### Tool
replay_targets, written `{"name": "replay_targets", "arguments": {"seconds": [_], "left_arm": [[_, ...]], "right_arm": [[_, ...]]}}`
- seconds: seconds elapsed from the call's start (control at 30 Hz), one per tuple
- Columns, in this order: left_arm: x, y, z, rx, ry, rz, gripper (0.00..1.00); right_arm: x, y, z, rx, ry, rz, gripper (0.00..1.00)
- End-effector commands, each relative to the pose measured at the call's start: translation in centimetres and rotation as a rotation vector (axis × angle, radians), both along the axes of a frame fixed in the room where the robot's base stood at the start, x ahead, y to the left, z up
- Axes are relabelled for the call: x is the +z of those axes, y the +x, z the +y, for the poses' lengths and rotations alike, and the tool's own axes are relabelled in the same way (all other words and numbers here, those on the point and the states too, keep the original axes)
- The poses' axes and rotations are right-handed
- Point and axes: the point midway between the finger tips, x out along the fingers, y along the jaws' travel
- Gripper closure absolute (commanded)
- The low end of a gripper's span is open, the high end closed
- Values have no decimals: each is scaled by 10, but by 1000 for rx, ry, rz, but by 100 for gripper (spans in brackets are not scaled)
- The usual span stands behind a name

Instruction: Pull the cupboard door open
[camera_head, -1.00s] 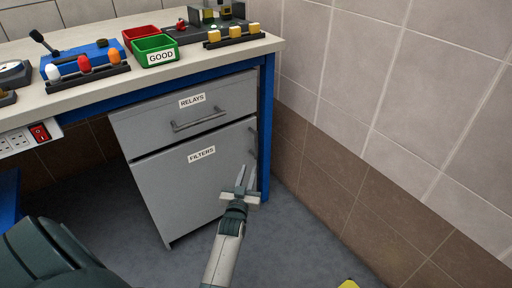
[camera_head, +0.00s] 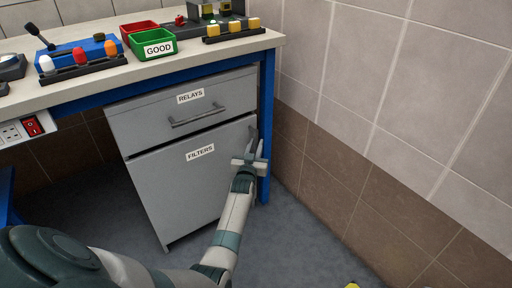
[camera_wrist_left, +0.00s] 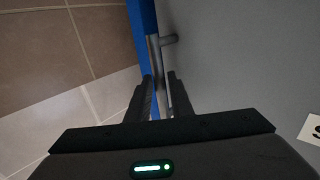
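The cupboard door (camera_head: 183,193) is grey, carries a FILTERS label, and is shut under a drawer labelled RELAYS. Its upright bar handle (camera_wrist_left: 155,50) is near the door's right edge; in the head view my gripper partly hides it. My left gripper (camera_head: 252,142) is at this handle, in front of the door's upper right. In the left wrist view its dark fingers (camera_wrist_left: 160,92) are apart, one on each side of the bar's near end, with a gap visible. My right gripper is not in view.
The drawer (camera_head: 185,108) has a horizontal handle above the door. A blue table leg (camera_head: 267,120) stands close right of the cupboard, then a tiled wall (camera_head: 345,190). The worktop (camera_head: 150,68) overhangs above, with bins and tools. Grey floor lies in front.

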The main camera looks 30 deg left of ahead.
Motion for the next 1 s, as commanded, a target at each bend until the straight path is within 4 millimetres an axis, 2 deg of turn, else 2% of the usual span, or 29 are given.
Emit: {"name": "replay_targets", "arguments": {"seconds": [0.37, 0.47, 0.5, 1.0], "left_arm": [[0, 4, 2, 0, 0, 0, 80], [0, 4, 2, 0, 0, 0, 99], [0, 4, 1, 0, 0, 0, 100], [1, 0, -6, -18, 1, 1, 100]], "right_arm": [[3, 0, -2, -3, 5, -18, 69], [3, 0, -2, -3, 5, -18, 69], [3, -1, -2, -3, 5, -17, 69], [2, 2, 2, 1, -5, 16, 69]]}}
